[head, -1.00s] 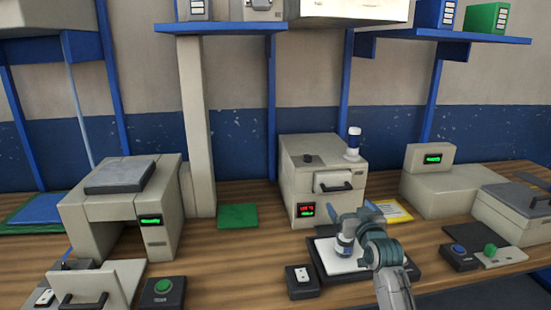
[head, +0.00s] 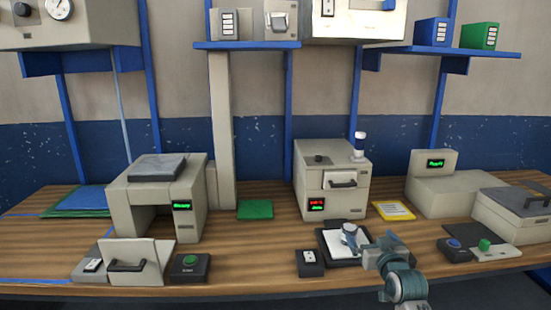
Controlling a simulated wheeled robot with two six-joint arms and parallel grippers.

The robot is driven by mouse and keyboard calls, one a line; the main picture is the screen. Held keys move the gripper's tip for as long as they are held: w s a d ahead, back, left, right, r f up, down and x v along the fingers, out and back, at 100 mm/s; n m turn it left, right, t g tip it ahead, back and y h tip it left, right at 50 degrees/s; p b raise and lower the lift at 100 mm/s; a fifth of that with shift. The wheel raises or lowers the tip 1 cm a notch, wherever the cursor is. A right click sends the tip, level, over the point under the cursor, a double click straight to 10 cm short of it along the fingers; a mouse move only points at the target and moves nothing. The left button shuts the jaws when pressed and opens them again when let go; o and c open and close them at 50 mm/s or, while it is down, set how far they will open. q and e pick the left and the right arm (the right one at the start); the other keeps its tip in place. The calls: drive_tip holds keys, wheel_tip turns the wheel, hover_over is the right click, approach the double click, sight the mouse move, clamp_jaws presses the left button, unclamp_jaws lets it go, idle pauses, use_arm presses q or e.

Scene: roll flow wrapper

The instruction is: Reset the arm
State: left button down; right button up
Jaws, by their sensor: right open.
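My right gripper (head: 368,245) is at the right of centre in the head view, its arm coming in from the front edge of the table. It is open and hovers over or beside a black tray with a white pad (head: 334,244). A small pale blue-grey piece (head: 349,235) shows over the pad, close to the fingertips. I cannot tell whether it touches them. My left gripper is not in view.
A beige machine with a red and green display (head: 333,185) stands behind the tray. A black switch box (head: 310,263) is left of the tray. Blue and green buttons (head: 453,246) lie to the right. A beige press (head: 157,197) stands at the left.

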drive_tip(key=s+f+g, duration=0.7)
drive_tip(key=s+f, duration=1.2)
drive_tip(key=s, duration=0.4)
drive_tip(key=s+f+g+h, duration=0.25)
drive_tip(key=s+g, duration=0.35)
drive_tip(key=s, duration=1.9)
drive_tip(key=d+f+g, duration=0.2)
drive_tip(key=d+f, duration=0.1)
drive_tip(key=f, duration=2.7)
drive_tip(key=s+d+f, duration=0.1)
drive_tip(key=s+f, duration=1.6)
drive_tip(key=f, duration=0.3)
drive_tip(key=shift+s+d+m+g, duration=0.3)
drive_tip(key=shift+s+d+g, duration=0.05)
drive_tip(key=shift+g, duration=0.05)
drive_tip(key=shift+y, duration=0.25)
